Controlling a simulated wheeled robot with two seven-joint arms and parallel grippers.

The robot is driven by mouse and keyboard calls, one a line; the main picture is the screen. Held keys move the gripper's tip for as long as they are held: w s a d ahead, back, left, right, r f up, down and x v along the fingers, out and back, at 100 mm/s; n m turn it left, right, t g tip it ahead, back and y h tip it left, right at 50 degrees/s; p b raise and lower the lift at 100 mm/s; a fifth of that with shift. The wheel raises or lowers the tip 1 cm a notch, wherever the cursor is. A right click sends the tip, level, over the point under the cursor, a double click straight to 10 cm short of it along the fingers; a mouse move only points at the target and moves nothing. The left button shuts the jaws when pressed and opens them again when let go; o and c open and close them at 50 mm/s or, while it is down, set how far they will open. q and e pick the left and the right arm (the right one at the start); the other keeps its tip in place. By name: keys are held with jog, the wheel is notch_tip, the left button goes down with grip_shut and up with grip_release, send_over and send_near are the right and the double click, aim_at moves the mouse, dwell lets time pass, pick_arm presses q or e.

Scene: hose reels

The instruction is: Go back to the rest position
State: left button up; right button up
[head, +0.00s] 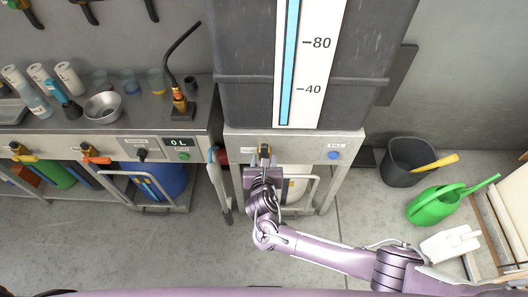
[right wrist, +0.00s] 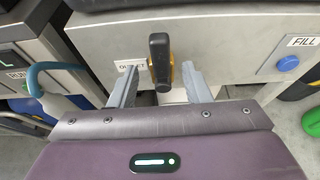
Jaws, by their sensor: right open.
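My right gripper (head: 264,163) is at the front of the cabinet under the tall grey tank. In the right wrist view its two grey fingers (right wrist: 160,88) are apart, one on each side of a valve handle (right wrist: 159,50) with a black grip and yellow sides. The handle (head: 265,150) also shows just beyond the gripper in the head view. I see gaps between the fingers and the handle, and nothing is held. The label beside the handle is partly hidden by the left finger. My left gripper is out of view.
The grey tank (head: 244,50) bears a blue level scale. A blue FILL button (head: 333,155) is to the right. A steel workbench (head: 60,135) with bottles stands left. A black bucket (head: 408,165) and green watering can (head: 437,205) stand on the floor at right. Floor at lower left is clear.

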jog(key=shift+v, duration=0.95)
jog(key=shift+f, duration=0.1)
jog(key=s+d+f+m+g, duration=0.2)
jog(key=s+d+f+m, duration=0.3)
jog(key=f, duration=0.3)
jog(key=s+d+f+m+g+h, duration=0.1)
jog(key=s+d+f+m+g, duration=0.15)
jog(key=d+f+m, duration=0.35)
jog(key=s+d+f+m+g, duration=0.2)
jog(key=s+d+f+m, duration=0.3)
jog(key=f, duration=0.4)
jog(key=s+d+f+m+g, duration=0.2)
jog(key=s+f+m, duration=0.2)
jog(key=s, duration=0.6)
jog(key=s+d+f+m+g, duration=0.2)
jog(key=s+d+f+m, duration=0.1)
jog(key=s+m, duration=0.5)
jog(key=s+d+f+m+g+y, duration=0.1)
jog(key=s+f+m, duration=0.4)
jog(key=s, duration=0.7)
jog(key=shift+d+m+g, duration=0.4)
jog(key=shift+d+g, duration=0.15)
jog(key=shift+d, duration=0.45)
